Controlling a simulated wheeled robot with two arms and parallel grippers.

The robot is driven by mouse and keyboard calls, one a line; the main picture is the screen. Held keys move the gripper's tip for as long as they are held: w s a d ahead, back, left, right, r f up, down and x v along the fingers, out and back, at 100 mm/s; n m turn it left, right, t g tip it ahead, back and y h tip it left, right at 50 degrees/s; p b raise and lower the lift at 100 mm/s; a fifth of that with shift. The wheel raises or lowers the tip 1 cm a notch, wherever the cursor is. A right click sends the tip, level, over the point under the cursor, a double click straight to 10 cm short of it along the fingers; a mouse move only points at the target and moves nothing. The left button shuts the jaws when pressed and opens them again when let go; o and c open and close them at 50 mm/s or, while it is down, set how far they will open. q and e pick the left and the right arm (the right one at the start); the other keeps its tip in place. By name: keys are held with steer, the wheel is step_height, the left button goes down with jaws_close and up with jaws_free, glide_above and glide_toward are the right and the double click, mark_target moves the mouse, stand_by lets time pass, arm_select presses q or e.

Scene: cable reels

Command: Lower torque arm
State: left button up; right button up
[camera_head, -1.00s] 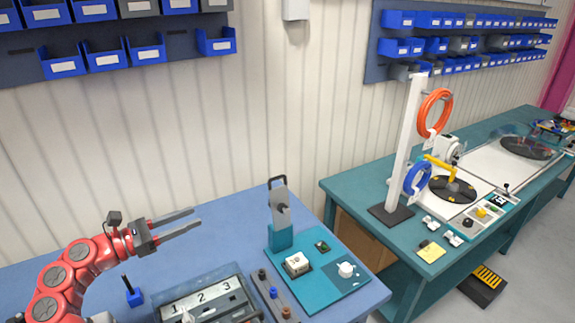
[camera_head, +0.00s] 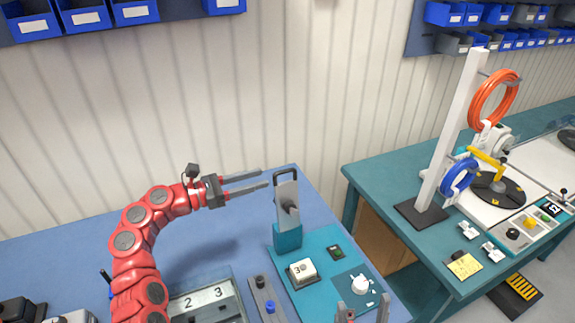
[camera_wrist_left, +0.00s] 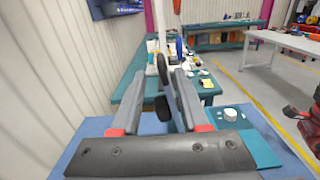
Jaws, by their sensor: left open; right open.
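The torque arm (camera_head: 287,204) is a grey upright plate with a dark loop handle on top and a round knob on its face. It stands raised on a teal block (camera_head: 287,237) at the back of a teal base plate. My left gripper (camera_head: 264,178) is open and empty, its fingers pointing right at the upper part of the arm, just left of it. In the left wrist view, dark rounded parts (camera_wrist_left: 163,72) show between and beyond the open fingers; contact cannot be told. My right gripper (camera_head: 362,312) is open at the bottom edge, in front of the plate.
The teal plate carries a white block marked 3 (camera_head: 302,271), a green-buttoned box (camera_head: 336,252) and a white knob (camera_head: 360,285). A numbered tray (camera_head: 207,300) lies below my left arm. A second bench at right holds a post (camera_head: 452,140) with orange and blue cable coils.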

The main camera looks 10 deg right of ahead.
mark_target(287, 171)
arm_select(q)
steer(key=p+x, duration=0.1)
steer(key=x, duration=0.6)
steer(key=shift+d+r+p, duration=0.1)
steer(key=shift+d+p, duration=0.25)
steer(key=shift+d, duration=0.05)
steer(key=shift+w+d, duration=0.2)
steer(key=shift+d, duration=0.25)
steer(key=shift+c, duration=0.2)
jaws_close()
stand_by(0.4)
